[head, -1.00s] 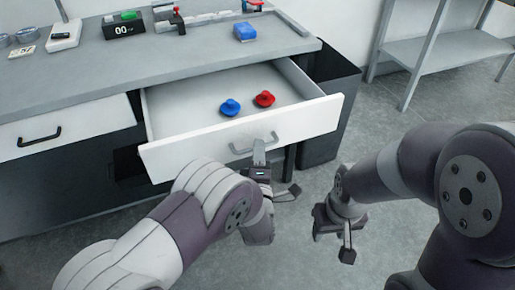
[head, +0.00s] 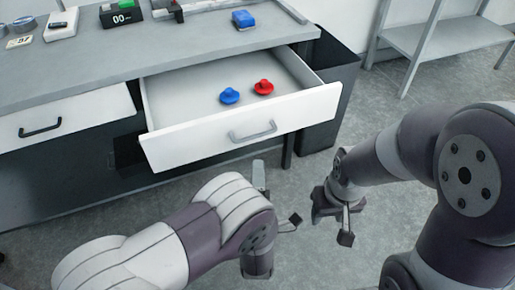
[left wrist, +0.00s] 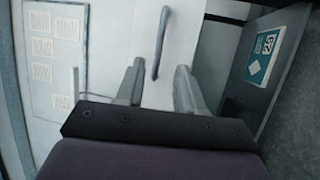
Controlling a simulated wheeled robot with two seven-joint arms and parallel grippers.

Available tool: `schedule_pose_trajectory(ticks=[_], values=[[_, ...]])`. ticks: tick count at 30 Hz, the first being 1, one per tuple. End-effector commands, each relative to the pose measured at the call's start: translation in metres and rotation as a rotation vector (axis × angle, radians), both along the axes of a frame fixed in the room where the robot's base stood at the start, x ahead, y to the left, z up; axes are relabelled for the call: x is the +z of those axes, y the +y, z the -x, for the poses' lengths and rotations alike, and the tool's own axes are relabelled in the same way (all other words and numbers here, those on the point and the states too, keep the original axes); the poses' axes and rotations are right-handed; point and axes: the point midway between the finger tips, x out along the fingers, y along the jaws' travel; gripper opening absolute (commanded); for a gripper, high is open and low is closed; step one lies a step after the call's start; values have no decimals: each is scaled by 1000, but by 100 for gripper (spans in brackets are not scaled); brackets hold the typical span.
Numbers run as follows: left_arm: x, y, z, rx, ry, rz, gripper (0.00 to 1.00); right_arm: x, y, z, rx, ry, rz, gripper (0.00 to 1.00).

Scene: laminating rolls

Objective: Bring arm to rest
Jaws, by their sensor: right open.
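My left gripper (head: 277,195) is open and empty in front of the pulled-out drawer (head: 180,148), apart from its grey handle (head: 253,132). In the left wrist view the two fingers of my left gripper (left wrist: 160,72) are spread, and the handle (left wrist: 160,42) shows beyond them. My right gripper (head: 333,218) hangs open and empty over the floor, to the right of the left one. The drawer holds a blue knob-like piece (head: 229,96) and a red one (head: 264,87), side by side.
The grey worktop (head: 190,55) carries a blue block (head: 243,19) and a timer (head: 122,17). A shut drawer (head: 65,112) is at the left. A dark bin (head: 335,80) stands right of the desk, and a metal shelf (head: 445,40) is further right. The floor in front is clear.

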Motion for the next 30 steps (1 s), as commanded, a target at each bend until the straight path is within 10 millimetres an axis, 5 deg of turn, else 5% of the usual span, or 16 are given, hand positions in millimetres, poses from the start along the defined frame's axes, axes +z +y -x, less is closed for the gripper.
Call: schedule_pose_trajectory(ticks=[6,22,26,30], values=[[-4,2,25,-1,0,1,37,3,0,0,0,0,0,47],[-5,3,24,3,7,-3,37,3,0,0,0,0,0,47],[-10,10,-8,28,170,-115,37,3,0,0,0,0,0,47],[-16,48,-47,-69,561,-468,37,3,0,0,0,0,0,47]])
